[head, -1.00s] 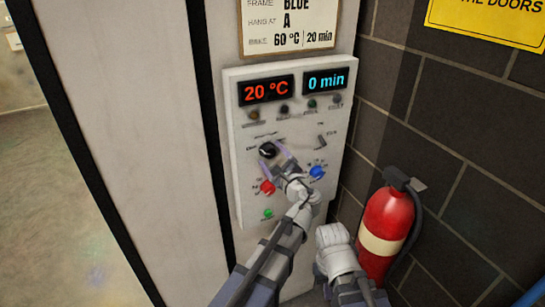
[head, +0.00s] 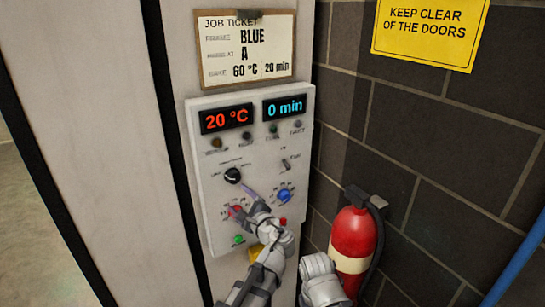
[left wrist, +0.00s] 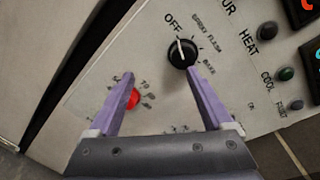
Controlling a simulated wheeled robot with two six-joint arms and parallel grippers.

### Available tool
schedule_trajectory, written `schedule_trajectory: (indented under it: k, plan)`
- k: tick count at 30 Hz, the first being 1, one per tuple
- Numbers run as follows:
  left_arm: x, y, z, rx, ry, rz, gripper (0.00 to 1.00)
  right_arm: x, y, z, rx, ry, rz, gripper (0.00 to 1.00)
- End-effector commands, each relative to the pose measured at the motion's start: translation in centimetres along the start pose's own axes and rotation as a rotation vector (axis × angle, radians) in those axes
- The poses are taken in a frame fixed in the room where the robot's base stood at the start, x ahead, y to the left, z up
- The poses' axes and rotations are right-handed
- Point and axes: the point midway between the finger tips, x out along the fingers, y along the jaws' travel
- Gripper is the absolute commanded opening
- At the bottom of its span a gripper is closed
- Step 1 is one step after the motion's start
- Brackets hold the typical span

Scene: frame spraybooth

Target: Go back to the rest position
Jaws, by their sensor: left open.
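The control panel (head: 205,135) on the booth front reads 20 °C and 0 min. Its black selector knob (head: 232,175) also shows in the left wrist view (left wrist: 183,53), its white mark toward OFF. My left gripper (head: 239,199) is open and empty, with purple fingers in front of the panel, below and right of the black knob. In the left wrist view the open fingers (left wrist: 160,74) frame bare panel, with a red knob (left wrist: 133,99) by the left finger. My right wrist shows at the bottom of the head view; its fingers cannot be made out.
A blue knob (head: 284,196) and a green button (head: 238,239) are on the panel. A job ticket (head: 245,50) hangs above it. A red fire extinguisher (head: 353,232) stands close to my right wrist. A yellow sign (head: 425,30) is on the dark block wall.

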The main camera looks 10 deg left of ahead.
Motion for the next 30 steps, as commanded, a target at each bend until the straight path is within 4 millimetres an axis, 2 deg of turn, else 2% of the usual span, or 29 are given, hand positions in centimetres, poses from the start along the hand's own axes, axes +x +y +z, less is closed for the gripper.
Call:
schedule_trajectory:
  k: [5, 9, 12, 18, 28, 30]
  plan:
    - [0.5, 9.2, 0.9, -0.374, 0.012, 0.359, 0.84, 0.0, 0.0, 0.0, 0.0, 0.0, 0.0, 0.0]
    - [-1.5, 16.0, 0.0, -0.681, -0.008, 0.686, 0.84, 0.0, 0.0, 0.0, 0.0, 0.0, 0.0, 0.0]
    - [-3.6, 19.2, -1.0, -0.855, -0.032, 0.892, 0.84, 0.0, 0.0, 0.0, 0.0, 0.0, 0.0, 0.0]
    - [-7.5, 22.1, -2.7, -1.069, -0.076, 1.188, 0.84, 0.0, 0.0, 0.0, 0.0, 0.0, 0.0, 0.0]
    - [-12.8, 23.2, -4.4, -1.275, -0.139, 1.551, 0.84, 0.0, 0.0, 0.0, 0.0, 0.0, 0.0, 0.0]
    - [-14.0, 23.6, -5.8, -1.236, -0.123, 1.552, 0.84, 1.0, -0.1, -0.1, 0.0, 0.0, 0.0, 0.0]
